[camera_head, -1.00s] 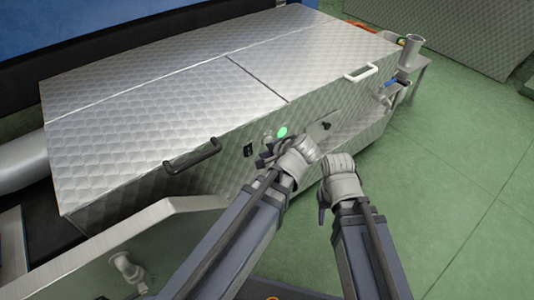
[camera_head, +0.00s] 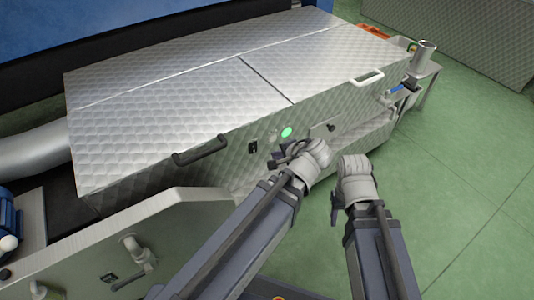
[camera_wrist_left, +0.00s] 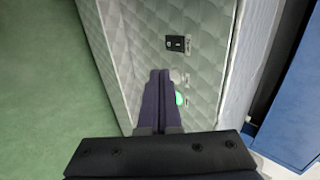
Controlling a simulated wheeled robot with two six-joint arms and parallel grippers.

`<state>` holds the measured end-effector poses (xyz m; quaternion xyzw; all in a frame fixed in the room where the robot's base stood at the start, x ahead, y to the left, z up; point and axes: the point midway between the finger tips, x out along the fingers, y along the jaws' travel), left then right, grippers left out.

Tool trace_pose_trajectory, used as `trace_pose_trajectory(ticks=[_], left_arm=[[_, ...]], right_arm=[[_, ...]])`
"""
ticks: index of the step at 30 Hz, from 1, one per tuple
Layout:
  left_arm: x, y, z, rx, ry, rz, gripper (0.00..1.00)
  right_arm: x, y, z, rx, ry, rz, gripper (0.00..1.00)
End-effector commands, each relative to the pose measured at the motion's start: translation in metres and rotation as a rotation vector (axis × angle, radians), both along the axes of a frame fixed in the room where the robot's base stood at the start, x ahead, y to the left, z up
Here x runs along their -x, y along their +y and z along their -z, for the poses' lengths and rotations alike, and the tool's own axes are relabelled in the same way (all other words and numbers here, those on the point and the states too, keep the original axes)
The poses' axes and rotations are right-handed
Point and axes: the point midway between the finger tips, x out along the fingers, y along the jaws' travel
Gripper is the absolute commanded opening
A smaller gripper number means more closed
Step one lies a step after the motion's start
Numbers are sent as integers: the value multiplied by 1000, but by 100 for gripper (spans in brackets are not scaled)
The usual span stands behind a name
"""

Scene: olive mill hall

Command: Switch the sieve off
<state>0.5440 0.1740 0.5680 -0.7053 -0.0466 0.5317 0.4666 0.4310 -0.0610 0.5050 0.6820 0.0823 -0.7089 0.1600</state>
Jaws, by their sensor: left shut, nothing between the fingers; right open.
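The sieve (camera_head: 190,75) is a long metal box with a quilted surface. On its front panel a round green lamp (camera_head: 287,132) is lit; it also shows in the left wrist view (camera_wrist_left: 180,99). A small black switch (camera_head: 252,147) sits left of the lamp, and in the left wrist view this switch (camera_wrist_left: 178,43) lies beyond the fingertips. My left gripper (camera_head: 274,160) is shut and empty, just below the lamp and right of the switch, apparently clear of the switch. My right gripper (camera_head: 335,212) is open and empty, lower right, away from the panel.
A black handle (camera_head: 200,151) and a white handle (camera_head: 367,79) stick out from the sieve. Green floor (camera_head: 450,180) at right is clear.

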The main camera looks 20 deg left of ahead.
Motion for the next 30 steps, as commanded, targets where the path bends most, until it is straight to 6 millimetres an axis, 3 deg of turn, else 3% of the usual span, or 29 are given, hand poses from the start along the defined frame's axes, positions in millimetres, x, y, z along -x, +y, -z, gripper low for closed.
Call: trace_pose_trajectory(ticks=[1, 3, 16, 30], left_arm=[[3, -1, 10, -8, -6, 2, 0], [5, -2, 13, -18, -15, 1, 0], [1, 2, 16, -23, -18, -1, 0], [-37, 51, 78, -23, -18, -4, 0]], right_arm=[[0, 0, 12, -1, 0, -1, 50], [0, 0, 16, -1, 0, -2, 50], [0, 1, 21, -2, 0, -3, 50], [0, 1, 83, -3, -2, 8, 50]])
